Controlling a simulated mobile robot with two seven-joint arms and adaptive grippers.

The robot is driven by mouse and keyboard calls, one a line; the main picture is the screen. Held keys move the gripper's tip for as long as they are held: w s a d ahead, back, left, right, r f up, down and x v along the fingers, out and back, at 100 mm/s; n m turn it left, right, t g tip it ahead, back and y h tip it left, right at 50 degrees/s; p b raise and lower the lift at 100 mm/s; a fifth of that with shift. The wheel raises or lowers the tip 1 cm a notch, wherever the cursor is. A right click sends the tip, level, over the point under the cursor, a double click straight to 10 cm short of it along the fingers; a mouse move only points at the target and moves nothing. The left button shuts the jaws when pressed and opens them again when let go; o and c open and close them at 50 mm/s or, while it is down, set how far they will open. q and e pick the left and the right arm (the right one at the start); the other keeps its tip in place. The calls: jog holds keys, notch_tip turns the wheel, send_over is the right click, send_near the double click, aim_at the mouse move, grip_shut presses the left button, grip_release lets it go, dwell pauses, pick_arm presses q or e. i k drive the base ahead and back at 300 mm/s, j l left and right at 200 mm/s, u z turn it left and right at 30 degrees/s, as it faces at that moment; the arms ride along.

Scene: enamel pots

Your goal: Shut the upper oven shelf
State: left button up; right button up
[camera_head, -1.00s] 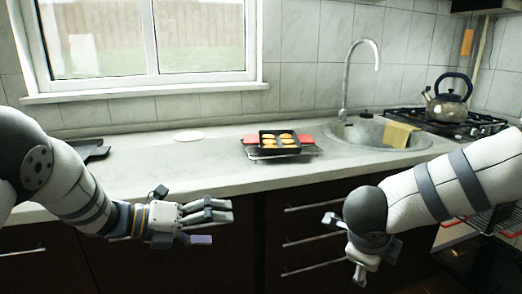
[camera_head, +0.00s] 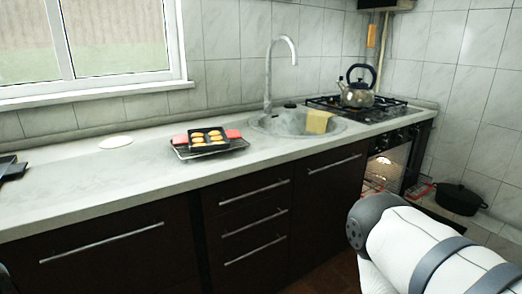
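The oven (camera_head: 391,163) stands at the right end of the counter, below the gas hob. Its lit inside shows, so its front is open. A dark wire shelf with red parts (camera_head: 418,190) sticks out low at its front, partly hidden behind my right arm. I cannot tell whether this is the upper shelf or whether another lies under it. My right arm (camera_head: 425,250) reaches in from the lower right. Its gripper is not in view. My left gripper is also out of view.
A kettle (camera_head: 357,88) stands on the hob (camera_head: 375,108). A small tray of baked pieces (camera_head: 208,139) is on a rack on the counter (camera_head: 90,175), left of the sink (camera_head: 297,123).

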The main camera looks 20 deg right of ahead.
aim_at(432, 187)
jog(key=z, duration=1.7)
jog(key=i+l+u, duration=0.1)
jog(key=i, duration=0.4)
jog(key=i+l, duration=0.1)
jog(key=i, duration=0.4)
jog(key=i+l+u, duration=0.15)
jog(key=i, duration=0.35)
jog(key=i+l, duration=0.15)
jog(key=i, duration=0.35)
jog(key=i+l+u, duration=0.1)
jog(key=i+l, duration=0.35)
jog(key=i+l+u, duration=0.15)
jog(key=i+l, duration=0.25)
jog(key=l, duration=0.25)
